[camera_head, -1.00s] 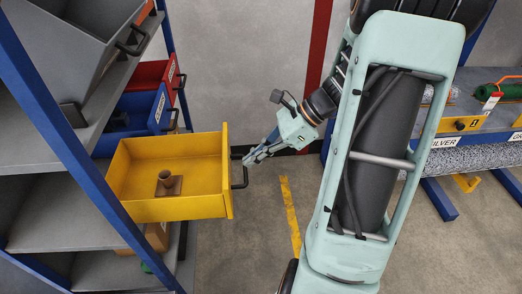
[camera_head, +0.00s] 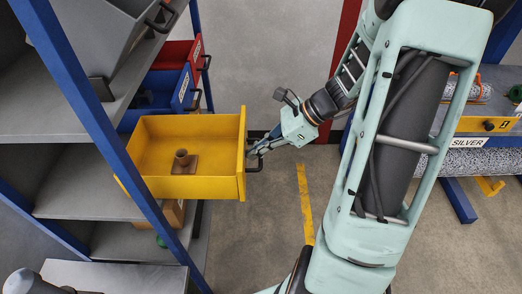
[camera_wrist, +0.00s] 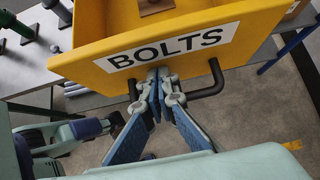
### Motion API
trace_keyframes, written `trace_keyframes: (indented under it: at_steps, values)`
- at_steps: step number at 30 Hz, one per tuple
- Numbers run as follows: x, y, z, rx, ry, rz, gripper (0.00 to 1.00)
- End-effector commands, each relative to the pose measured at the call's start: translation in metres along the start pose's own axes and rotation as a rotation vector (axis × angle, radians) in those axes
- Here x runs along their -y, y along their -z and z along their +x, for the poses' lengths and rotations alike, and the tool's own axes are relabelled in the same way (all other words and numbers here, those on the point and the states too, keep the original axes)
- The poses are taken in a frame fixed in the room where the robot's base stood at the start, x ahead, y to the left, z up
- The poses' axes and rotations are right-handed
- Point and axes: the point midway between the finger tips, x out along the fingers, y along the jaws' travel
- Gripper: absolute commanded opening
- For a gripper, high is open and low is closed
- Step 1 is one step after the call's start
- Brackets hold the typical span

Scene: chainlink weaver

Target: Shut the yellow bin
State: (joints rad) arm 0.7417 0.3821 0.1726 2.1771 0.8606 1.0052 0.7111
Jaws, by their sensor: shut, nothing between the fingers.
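The yellow bin (camera_head: 150,160) is pulled out of the shelf rack like a drawer, its front panel facing right. It also shows in the wrist view (camera_wrist: 255,25), with a "BOLTS" label and a black bar handle (camera_wrist: 205,88) on its front. A brown flanged piece (camera_head: 182,162) stands inside the bin. My gripper (camera_head: 252,156) is at the bin's front, beside the handle. In the wrist view my gripper (camera_wrist: 158,80) has its fingers together and empty, tips close to the front panel below the label, by the handle; I cannot tell whether they touch it.
A blue bin (camera_head: 165,95) and a red bin (camera_head: 185,55) sit in the rack behind the yellow one. A blue post (camera_head: 100,115) of the rack stands before it. A bench with a "SILVER" label (camera_head: 468,142) is at the right. The floor between (camera_head: 265,215) is clear.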

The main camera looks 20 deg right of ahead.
Motion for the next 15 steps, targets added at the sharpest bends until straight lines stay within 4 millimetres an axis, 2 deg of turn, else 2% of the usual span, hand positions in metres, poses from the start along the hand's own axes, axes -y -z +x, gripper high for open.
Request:
trace_keyframes:
  at_steps: [15]
  values:
    - [-0.003,-0.089,0.089,0.003,-0.008,-0.006,0.0]
